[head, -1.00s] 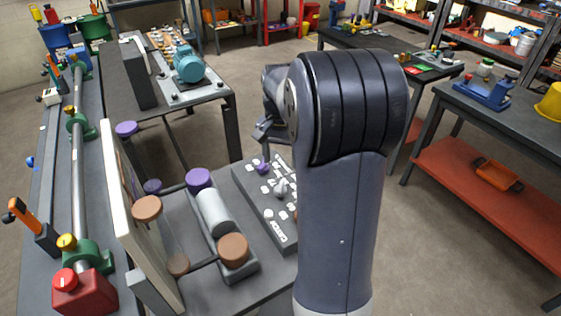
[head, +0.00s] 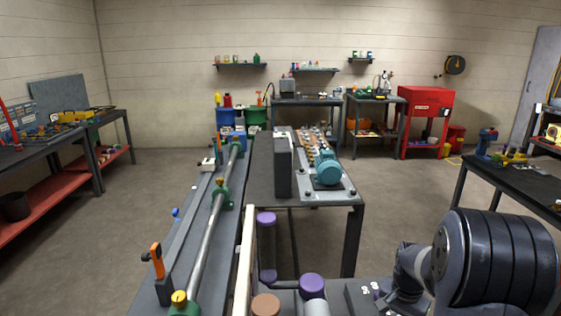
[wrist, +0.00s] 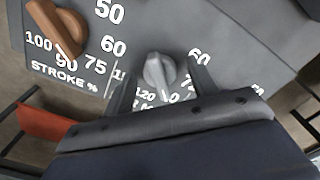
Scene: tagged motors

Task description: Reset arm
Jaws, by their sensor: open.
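In the wrist view my gripper (wrist: 161,82) is open, with one dark finger on each side of a light grey knob (wrist: 157,70). I cannot tell whether either finger touches it. The knob sits on a dark grey panel (wrist: 160,25) with printed number scales. A brown knob (wrist: 62,30) is at the panel's upper left, above the word STROKE. In the head view my arm (head: 490,265) fills the lower right, and the gripper's fingers are hidden there. Only a corner of the panel (head: 357,293) shows at the bottom edge.
A long bench (head: 200,265) with a steel shaft (head: 212,230) runs ahead on the left. A table holds a teal motor (head: 328,168). An upright pale board (head: 246,265) stands near the purple-capped cylinder (head: 312,286). Another bench (head: 520,185) is at right. Floor between the benches is clear.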

